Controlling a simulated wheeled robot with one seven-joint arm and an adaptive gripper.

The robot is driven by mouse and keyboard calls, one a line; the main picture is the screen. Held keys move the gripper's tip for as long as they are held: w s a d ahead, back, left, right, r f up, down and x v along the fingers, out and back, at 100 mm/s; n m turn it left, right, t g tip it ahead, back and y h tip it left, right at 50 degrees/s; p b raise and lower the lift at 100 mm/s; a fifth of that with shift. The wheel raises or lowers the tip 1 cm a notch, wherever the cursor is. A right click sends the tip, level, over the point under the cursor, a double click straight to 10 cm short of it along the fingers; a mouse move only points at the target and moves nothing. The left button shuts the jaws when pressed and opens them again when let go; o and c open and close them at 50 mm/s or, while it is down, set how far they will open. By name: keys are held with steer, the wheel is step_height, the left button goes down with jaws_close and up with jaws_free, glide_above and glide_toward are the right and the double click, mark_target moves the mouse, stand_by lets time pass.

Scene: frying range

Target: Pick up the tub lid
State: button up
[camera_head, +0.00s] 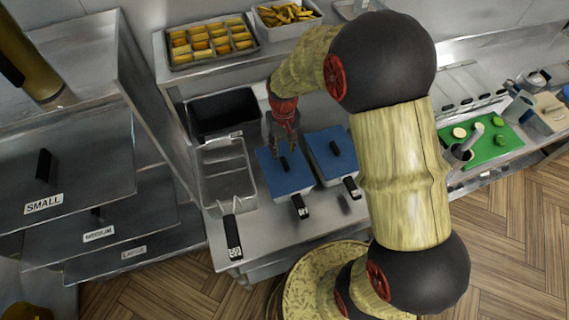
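Two flat blue lids with black knobs sit side by side on the steel counter: the left blue lid (288,183) and the right blue lid (341,166). I cannot tell which one is the tub lid. My gripper (284,150) points down over the back part of the left blue lid, close to its black knob (284,163). Its fingers look spread, with nothing visibly held between them. I cannot tell whether the fingertips touch the knob. My arm covers the area right of the right lid.
A food tray (210,42) lies on the back shelf. Steel panels labelled by size (70,170) are at left; a green board (487,141) is at right.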

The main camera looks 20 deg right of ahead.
mark_target(284, 161)
steer(key=f, duration=0.2)
steer(key=s+f, duration=0.1)
steer(key=f, duration=0.2)
steer(key=shift+s+a, duration=0.1)
steer(key=shift+f, duration=0.5)
steer(key=shift+c, duration=1.1)
jaws_close()
